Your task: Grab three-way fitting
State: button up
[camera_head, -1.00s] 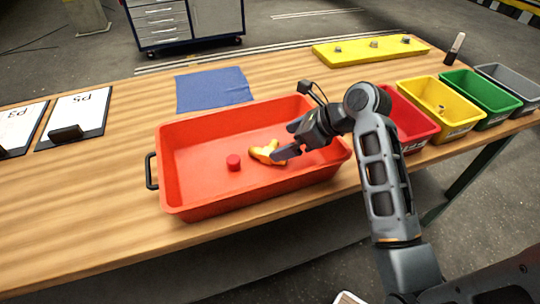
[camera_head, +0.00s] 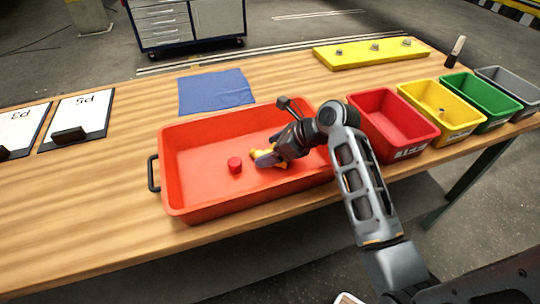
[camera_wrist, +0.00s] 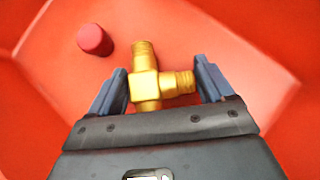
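The three-way fitting (camera_wrist: 147,83) is a gold-yellow T-shaped piece lying in the red tray (camera_head: 200,204). In the head view it (camera_head: 256,152) is partly hidden by my gripper (camera_head: 262,159). In the wrist view my gripper (camera_wrist: 163,88) is open, with one grey finger on each side of the fitting. The side branch points right and lies close to the right finger; whether they touch I cannot tell. The left finger lies close to the fitting's body.
A small red cylinder (camera_head: 235,165) stands in the tray left of the fitting; it also shows in the wrist view (camera_wrist: 95,40). The tray walls surround my gripper. Red (camera_head: 392,117), yellow (camera_head: 440,108), green (camera_head: 481,99) and grey (camera_head: 509,91) bins stand at right.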

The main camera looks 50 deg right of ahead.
jog(key=c, duration=0.7)
jog(key=shift+c, duration=0.3)
jog(key=shift+r, duration=0.15)
